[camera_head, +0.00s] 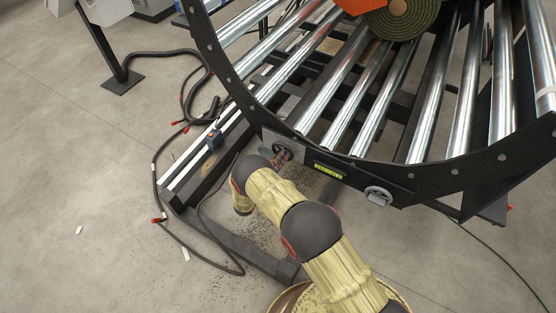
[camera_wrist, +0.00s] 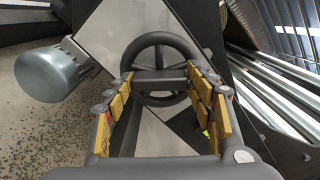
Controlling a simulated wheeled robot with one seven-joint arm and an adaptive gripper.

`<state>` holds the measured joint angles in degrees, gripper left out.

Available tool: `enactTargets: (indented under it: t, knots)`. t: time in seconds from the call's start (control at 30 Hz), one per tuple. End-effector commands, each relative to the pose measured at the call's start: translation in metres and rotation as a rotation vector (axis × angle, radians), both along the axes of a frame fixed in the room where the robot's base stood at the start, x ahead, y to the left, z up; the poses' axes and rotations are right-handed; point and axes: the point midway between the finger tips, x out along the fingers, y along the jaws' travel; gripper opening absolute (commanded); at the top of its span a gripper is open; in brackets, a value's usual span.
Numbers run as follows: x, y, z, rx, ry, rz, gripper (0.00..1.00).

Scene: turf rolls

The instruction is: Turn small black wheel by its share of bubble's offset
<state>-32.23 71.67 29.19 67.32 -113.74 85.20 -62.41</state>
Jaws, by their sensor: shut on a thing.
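The small black wheel (camera_wrist: 161,48) is a dark ring with a crossbar, mounted on a pale plate. My gripper (camera_wrist: 160,80) has its yellow-padded fingers on either side of the wheel and is shut on it. In the head view my gripper (camera_head: 282,156) reaches the left part of the curved black frame, and my arm partly hides the wheel there. The yellow-green bubble level (camera_head: 328,171) sits on the frame right of my gripper. Its bubble is too small to place. A larger pale grey wheel (camera_head: 378,195) is on the frame farther right.
Shiny metal rollers (camera_head: 385,100) fill the curved black frame, with a green turf roll (camera_head: 402,17) at the top. Black cables (camera_head: 163,205) lie on the floor at left. A grey-blue rounded knob (camera_wrist: 50,75) stands left of the wheel in the wrist view.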

Motion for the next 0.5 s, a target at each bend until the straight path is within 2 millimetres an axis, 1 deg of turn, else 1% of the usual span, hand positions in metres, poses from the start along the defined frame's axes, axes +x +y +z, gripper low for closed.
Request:
enactTargets:
  t: [0.5]
  knots:
    - [0.0008,0.0013,-0.0008,-0.402,0.267,0.003,0.29]
